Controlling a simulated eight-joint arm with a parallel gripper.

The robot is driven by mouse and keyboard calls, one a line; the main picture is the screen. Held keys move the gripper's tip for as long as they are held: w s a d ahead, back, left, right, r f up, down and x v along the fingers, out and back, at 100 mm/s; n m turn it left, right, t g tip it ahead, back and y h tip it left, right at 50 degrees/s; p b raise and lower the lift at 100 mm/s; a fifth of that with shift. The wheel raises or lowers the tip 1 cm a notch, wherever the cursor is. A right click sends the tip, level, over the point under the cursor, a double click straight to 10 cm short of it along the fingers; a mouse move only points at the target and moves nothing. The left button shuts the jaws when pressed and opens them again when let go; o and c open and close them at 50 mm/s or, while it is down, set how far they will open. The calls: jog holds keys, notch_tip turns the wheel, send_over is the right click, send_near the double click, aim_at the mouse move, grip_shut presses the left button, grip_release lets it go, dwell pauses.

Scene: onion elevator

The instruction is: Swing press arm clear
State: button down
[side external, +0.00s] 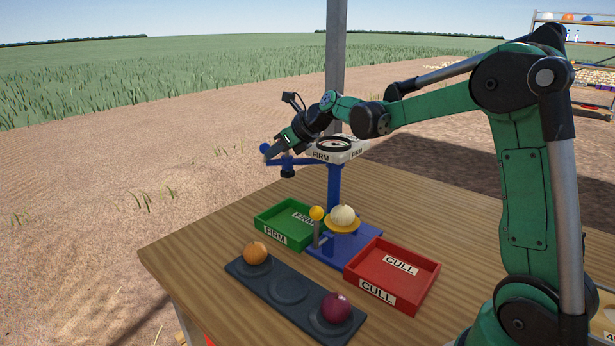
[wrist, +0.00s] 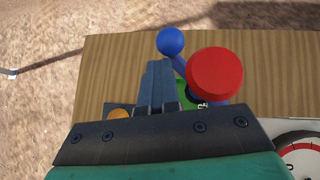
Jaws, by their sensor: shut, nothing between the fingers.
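The blue press arm (side external: 307,161) reaches left from the top of its blue post (side external: 334,190). Its ball knob (side external: 265,148) is at the left end, and a dark press foot (side external: 288,171) hangs below. The foot is left of the white onion (side external: 343,215), which sits in a yellow cup (side external: 343,227). My gripper (side external: 273,156) is shut and empty, right by the knob. In the wrist view its fingers (wrist: 158,68) point toward the blue knob (wrist: 170,41), with a red round cap (wrist: 215,73) to the right. Whether they touch the knob I cannot tell.
A gauge head (side external: 335,148) tops the post. A green FIRM tray (side external: 268,225) and a red CULL tray (side external: 412,285) flank the blue base. A dark rack (side external: 275,287) in front holds a brown onion (side external: 256,253) and a red onion (side external: 336,308). A yellow-knobbed lever (side external: 317,213) stands beside the cup.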

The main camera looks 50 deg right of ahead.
dwell(0.4)
jog(key=s+a+r, duration=0.2)
jog(key=s+r, duration=0.3)
jog(key=s, duration=0.6)
jog(key=shift+s+a+r, duration=0.15)
jog(key=shift+s+r, duration=0.05)
jog(key=shift+r, duration=0.1)
jog(key=s+a+f+n+g+h, duration=0.1)
jog(key=s+a+f+n, duration=0.3)
jog(key=n, duration=1.3)
jog(key=s+a+f+n+g, duration=0.1)
jog(key=s+a+f+n, duration=0.4)
jog(key=n, duration=1.2)
jog(key=shift+s+g+h, duration=0.2)
jog(key=shift+g+h, duration=0.2)
